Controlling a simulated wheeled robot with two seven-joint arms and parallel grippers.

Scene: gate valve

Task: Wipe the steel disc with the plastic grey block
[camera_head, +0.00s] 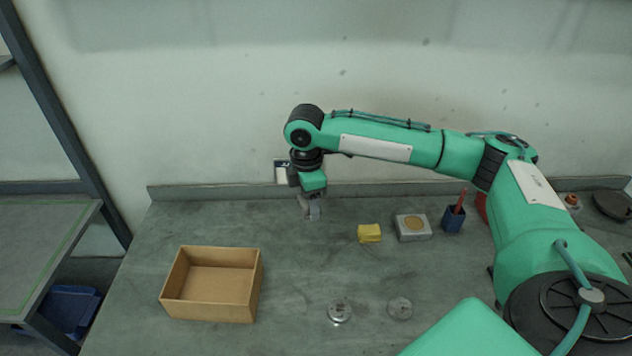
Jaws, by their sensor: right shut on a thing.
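My right arm reaches in from the right, and its gripper (310,208) points down over the back middle of the table. It is shut on a small grey thing, which looks like the plastic grey block (314,212); the fingers hide much of it. Two round metal discs lie near the front middle of the table: a shiny one (340,312) and a duller grey one (400,308) to its right. I cannot tell for sure which is the steel disc. The gripper is well behind both and apart from them. My left gripper is not in view.
An open wooden box (211,312) stands at the left. A yellow block (369,233), a grey box with a tan round top (413,228) and a blue cup with a red item (453,218) stand right of the gripper. The tabletop between gripper and discs is mostly clear.

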